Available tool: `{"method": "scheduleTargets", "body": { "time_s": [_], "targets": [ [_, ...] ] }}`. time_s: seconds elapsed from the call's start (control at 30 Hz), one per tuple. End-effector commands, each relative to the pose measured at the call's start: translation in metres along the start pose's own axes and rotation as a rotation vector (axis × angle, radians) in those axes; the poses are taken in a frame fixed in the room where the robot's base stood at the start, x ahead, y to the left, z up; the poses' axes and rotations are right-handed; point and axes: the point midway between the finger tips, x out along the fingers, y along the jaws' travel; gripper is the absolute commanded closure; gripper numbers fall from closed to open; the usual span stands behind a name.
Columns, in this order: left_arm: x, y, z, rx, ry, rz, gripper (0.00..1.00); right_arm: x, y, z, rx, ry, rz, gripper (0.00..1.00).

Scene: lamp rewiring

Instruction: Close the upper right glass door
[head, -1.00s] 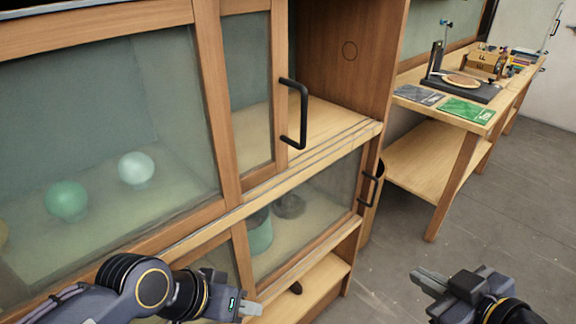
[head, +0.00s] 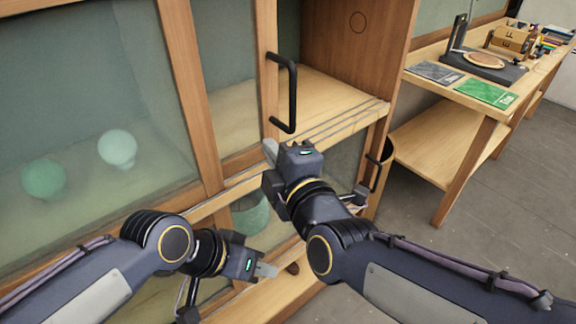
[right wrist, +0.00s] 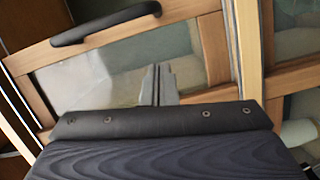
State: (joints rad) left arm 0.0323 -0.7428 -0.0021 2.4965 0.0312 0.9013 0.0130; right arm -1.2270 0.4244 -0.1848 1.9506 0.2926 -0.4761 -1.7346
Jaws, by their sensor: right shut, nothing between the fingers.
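The upper right glass door (head: 225,92) has a wooden frame and a black bar handle (head: 283,92) on its right edge. It stands partly open, with a gap between that edge and the cabinet's right wall. My right gripper (head: 270,151) is shut and empty, just below the handle and in front of the door's lower right corner. No grip on the handle shows. The right wrist view shows its closed fingers (right wrist: 157,85) before a framed glass pane with a black handle (right wrist: 105,24); which door this is I cannot tell. My left gripper (head: 266,270) is lower, before the lower cabinet; its jaw state is unclear.
The upper left glass door (head: 95,90) has two greenish globes behind it. A lower glass door with a black handle (head: 380,165) is partly hidden by my right arm. A workbench (head: 440,150) with a turntable-like device (head: 485,62) stands at the right. Floor there is clear.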

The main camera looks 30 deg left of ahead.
Motion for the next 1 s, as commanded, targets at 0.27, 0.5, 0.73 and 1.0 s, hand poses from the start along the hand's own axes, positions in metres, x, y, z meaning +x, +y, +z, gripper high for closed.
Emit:
{"method": "scheduleTargets", "body": {
  "time_s": [0.27,0.5,0.73,1.0],
  "targets": [
    [-0.004,0.002,-0.002,0.0,0.0,0.0,0.64,0.027,0.001,0.028,0.004,-0.005,-0.001,1.0],
    [-0.005,0.002,-0.003,0.0,0.0,0.0,0.64,0.03,0.0,0.039,0.002,0.0,-0.001,1.0],
    [-0.005,0.002,-0.003,0.0,0.0,0.0,0.64,0.03,0.0,0.039,0.002,0.001,-0.001,1.0],
    [-0.001,0.001,-0.001,0.0,0.0,0.0,0.64,0.031,0.0,0.043,0.002,-0.001,0.001,1.0]
  ]
}}
